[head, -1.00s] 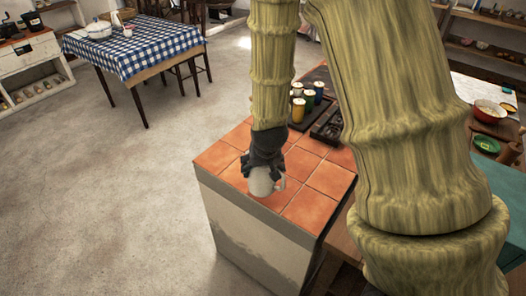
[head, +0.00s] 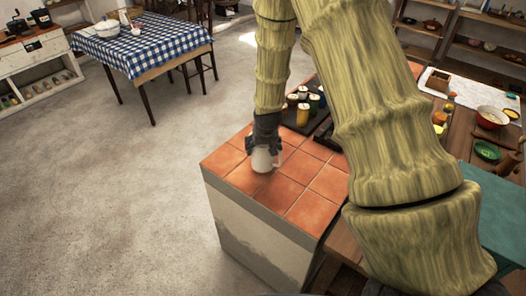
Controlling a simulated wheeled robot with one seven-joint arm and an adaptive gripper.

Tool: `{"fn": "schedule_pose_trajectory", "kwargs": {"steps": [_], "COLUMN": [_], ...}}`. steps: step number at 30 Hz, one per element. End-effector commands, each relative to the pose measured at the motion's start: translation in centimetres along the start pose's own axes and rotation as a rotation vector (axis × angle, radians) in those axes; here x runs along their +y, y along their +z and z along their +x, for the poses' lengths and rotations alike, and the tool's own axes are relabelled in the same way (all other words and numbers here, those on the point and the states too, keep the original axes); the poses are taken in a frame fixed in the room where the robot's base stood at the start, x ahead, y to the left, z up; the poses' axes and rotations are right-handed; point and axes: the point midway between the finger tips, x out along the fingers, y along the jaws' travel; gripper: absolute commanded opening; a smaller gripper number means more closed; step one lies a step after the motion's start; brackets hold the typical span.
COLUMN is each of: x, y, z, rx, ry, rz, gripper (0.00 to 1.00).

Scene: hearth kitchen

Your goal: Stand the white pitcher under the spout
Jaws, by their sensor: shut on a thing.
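The white pitcher (head: 262,160) is at the end of my arm, over the orange-tiled counter (head: 284,190). My gripper (head: 263,147) points down and is shut on the pitcher from above. The pitcher looks upright, with its handle toward the right. I cannot tell whether its base touches the tiles or hangs just above them. I cannot make out a spout in this view; my arm hides part of the counter's back.
Several coloured canisters (head: 300,107) stand behind the pitcher to the right. A wooden worktop on the right holds a red-rimmed bowl (head: 491,118) and a green dish (head: 487,151). A table with a checked cloth (head: 150,47) stands at back left. The floor (head: 130,190) at left is clear.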

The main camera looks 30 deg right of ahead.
Motion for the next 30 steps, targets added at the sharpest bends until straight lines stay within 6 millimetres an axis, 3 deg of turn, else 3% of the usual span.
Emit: {"fn": "schedule_pose_trajectory", "kwargs": {"steps": [9, 23, 24, 26, 30], "x": [0.1, 0.1, 0.1, 0.1, 0.1], "y": [0.9, 1.2, 1.2, 1.2, 1.2], "z": [2.2, 2.8, 2.7, 2.7, 2.7], "rx": [0.000, 0.000, 0.000, 0.000, 0.000], "ry": [0.000, 0.000, 0.000, 0.000, 0.000], "rz": [0.001, 0.001, 0.000, 0.001, 0.001], "gripper": [0.39, 0.39, 0.88, 0.99, 1.00]}}
